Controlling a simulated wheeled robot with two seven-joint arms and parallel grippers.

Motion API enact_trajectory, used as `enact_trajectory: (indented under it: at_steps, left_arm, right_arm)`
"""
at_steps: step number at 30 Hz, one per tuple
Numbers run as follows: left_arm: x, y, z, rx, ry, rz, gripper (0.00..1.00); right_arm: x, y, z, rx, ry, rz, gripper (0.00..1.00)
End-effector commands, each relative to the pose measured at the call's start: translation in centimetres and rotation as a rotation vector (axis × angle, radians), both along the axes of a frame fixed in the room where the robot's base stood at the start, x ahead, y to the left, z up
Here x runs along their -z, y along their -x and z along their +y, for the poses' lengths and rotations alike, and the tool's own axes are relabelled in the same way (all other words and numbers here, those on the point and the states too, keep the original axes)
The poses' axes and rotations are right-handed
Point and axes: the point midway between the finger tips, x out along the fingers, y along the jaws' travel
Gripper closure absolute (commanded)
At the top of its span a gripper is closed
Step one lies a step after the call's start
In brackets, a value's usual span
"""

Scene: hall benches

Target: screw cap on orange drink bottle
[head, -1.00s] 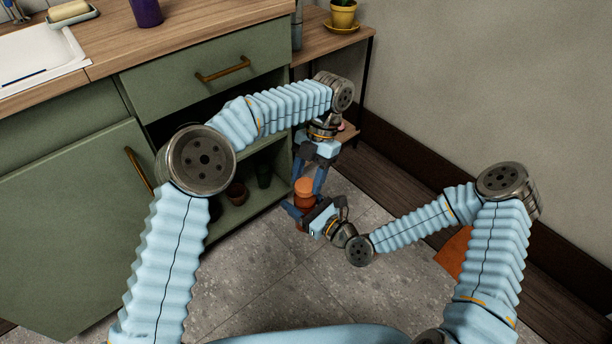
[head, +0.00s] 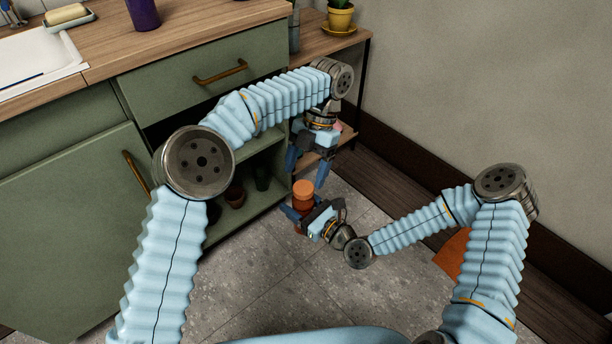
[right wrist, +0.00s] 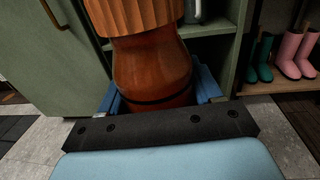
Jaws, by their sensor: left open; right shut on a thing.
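The orange drink bottle (head: 303,203) is upright, with a ridged orange cap (head: 303,187) seated on its mouth. In the right wrist view the bottle (right wrist: 152,72) fills the middle, with the lower part of the cap (right wrist: 145,14) above it. My right gripper (head: 299,212) is shut around the bottle's body and partly hides it. My left gripper (head: 306,172) points down above the cap, its two fingers spread, empty and apart from it.
Green cabinets (head: 70,215) with a wooden counter (head: 200,30) stand at the left. Open shelves (head: 240,205) hold dark pots behind the bottle. A wooden rack (head: 335,45) carries a potted plant (head: 340,17). Boots (right wrist: 295,50) stand at right in the wrist view.

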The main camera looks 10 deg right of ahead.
Motion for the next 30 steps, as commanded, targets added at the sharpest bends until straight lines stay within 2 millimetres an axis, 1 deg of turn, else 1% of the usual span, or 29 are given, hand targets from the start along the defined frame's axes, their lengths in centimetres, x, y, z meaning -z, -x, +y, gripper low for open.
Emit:
enact_trajectory:
  at_steps: [3,10,11,13,17,20,23,29,30]
  left_arm:
    - [-0.7,0.0,0.0,0.0,-0.001,0.001,0.23]
    - [-0.8,0.0,0.0,0.001,0.0,0.002,0.23]
    - [-0.8,0.0,0.0,0.0,0.0,0.001,0.2]
    - [-0.8,0.0,0.0,-0.01,-0.003,-0.003,0.2]
    - [-0.9,0.0,0.0,-0.115,-0.029,-0.042,0.2]
    - [-1.1,0.0,0.0,-0.295,-0.071,-0.106,0.2]
    - [-1.3,0.0,0.0,-0.543,-0.124,-0.189,0.2]
    - [-1.7,0.0,0.1,-1.093,-0.23,-0.349,0.2]
    - [-1.8,0.0,0.1,-1.205,-0.249,-0.377,0.2]
  right_arm:
    - [-0.1,0.0,0.0,0.0,-0.001,-0.002,1.0]
    - [-0.1,0.0,0.0,0.0,-0.001,-0.002,1.0]
    - [-0.1,0.0,0.0,0.0,-0.001,-0.002,1.0]
    - [-0.1,0.0,0.0,0.0,-0.001,-0.002,1.0]
    - [-0.1,0.0,0.0,0.0,-0.001,-0.002,1.0]
    - [-0.1,0.0,0.0,0.0,-0.001,-0.002,1.0]
    - [-0.1,0.0,0.0,0.0,-0.001,-0.002,1.0]
    - [-0.1,0.0,0.0,0.0,-0.001,-0.002,1.0]
    - [-0.1,0.0,0.0,0.0,-0.001,-0.002,1.0]
